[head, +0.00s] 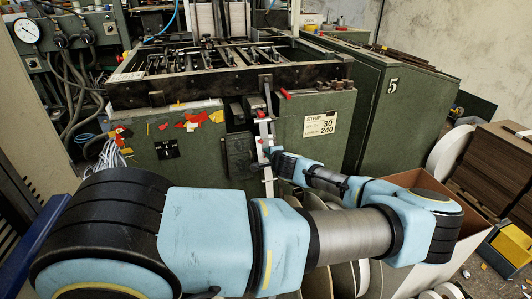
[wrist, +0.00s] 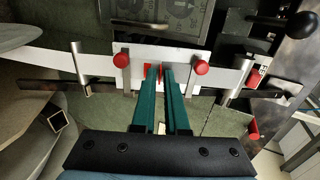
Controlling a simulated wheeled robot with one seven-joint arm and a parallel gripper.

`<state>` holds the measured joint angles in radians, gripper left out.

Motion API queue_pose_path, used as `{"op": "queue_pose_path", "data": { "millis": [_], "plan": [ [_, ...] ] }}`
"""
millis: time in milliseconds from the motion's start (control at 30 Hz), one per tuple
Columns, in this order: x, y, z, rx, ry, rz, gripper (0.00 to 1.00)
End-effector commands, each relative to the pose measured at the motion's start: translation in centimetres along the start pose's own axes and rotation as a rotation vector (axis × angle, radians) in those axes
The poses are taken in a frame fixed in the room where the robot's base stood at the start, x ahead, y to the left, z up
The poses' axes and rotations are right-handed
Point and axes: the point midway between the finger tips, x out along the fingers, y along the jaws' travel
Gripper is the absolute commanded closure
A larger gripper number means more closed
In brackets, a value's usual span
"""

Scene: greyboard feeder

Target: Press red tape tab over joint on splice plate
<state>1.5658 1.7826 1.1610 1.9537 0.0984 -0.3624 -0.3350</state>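The pale splice plate (wrist: 190,53) lies across the wrist view, with white strip running out on both sides. My gripper (wrist: 161,68) has two green fingers whose tips are over the middle of the plate, with a narrow gap between them. Red tape (wrist: 147,69) shows at the left fingertip and in the gap. I cannot tell whether the fingers grip the tape or it lies on the plate. The joint is hidden by the fingertips. In the head view my arm reaches the light strip (head: 262,132) on the machine's front; the fingertips are too small to make out.
Metal clamp bars (wrist: 80,62) cross the strip farther out. A black ball handle (wrist: 301,25) and another red knob (wrist: 253,130) are at the right. A green cabinet (head: 384,100) stands right of the machine.

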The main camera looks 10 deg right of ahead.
Motion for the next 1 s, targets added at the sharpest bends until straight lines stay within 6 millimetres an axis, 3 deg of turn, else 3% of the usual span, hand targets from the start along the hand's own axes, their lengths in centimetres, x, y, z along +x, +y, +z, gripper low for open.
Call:
{"op": "queue_pose_path", "data": {
  "millis": [33, 200, 567, 1000],
  "plan": [
    [0.0, 0.0, 0.0, 0.0, 0.0, 0.0, 0.82],
    [0.0, 0.0, 0.0, 0.0, 0.0, 0.0, 0.63],
    [-0.7, 0.0, -0.1, -0.001, 0.001, 0.0, 0.63],
    [-8.6, 0.2, -0.1, -0.001, 0.002, 0.001, 0.63]
  ]
}}
